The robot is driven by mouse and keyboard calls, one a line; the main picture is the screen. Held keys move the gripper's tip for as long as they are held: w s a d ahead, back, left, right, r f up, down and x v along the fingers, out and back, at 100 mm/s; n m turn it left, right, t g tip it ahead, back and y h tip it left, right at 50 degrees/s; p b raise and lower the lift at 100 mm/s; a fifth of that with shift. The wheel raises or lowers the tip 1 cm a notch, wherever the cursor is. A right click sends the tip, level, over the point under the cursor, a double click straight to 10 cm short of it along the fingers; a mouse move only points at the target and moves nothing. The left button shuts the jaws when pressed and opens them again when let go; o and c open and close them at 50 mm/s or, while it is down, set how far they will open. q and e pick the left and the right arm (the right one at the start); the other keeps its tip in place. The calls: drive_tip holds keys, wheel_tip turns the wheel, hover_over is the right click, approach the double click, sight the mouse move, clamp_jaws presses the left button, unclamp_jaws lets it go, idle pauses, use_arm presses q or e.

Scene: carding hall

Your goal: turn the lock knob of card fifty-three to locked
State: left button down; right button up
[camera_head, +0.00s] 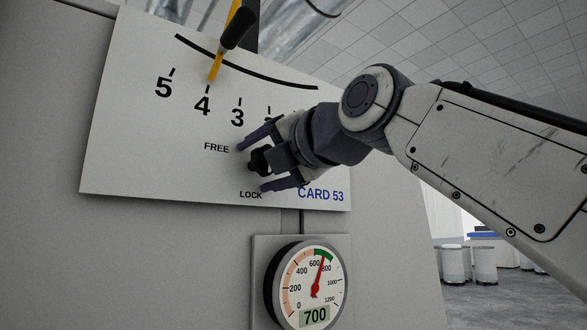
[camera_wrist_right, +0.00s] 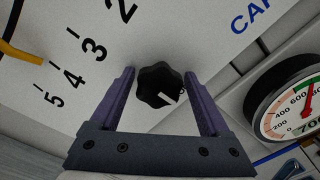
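The black lock knob (camera_head: 260,161) sits on the white panel (camera_head: 140,130) marked CARD 53, by the printed words FREE and LOCK. My right gripper (camera_head: 262,162) is at the panel with its purple fingers apart, one on each side of the knob. In the right wrist view the lobed knob (camera_wrist_right: 158,86) lies between the two open fingers (camera_wrist_right: 160,90), with a visible gap on both sides. A white mark shows on the knob's face; which word it points to I cannot tell. My left gripper is not in view.
A yellow pointer lever (camera_head: 224,45) with a black grip stands near 4 on the scale above. A round gauge (camera_head: 307,285) reading 700 is mounted below the panel. White bins (camera_head: 470,264) stand on the floor at the right.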

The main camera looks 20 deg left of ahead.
drive_tip(key=shift+d+r, duration=0.1)
drive_tip(key=shift+s+d, duration=0.2)
drive_tip(key=shift+d, duration=0.05)
drive_tip(key=b+v, duration=0.4)
drive_tip(key=v, duration=0.5)
drive_tip(key=shift+s+d, duration=0.25)
drive_tip(key=shift+d, duration=0.05)
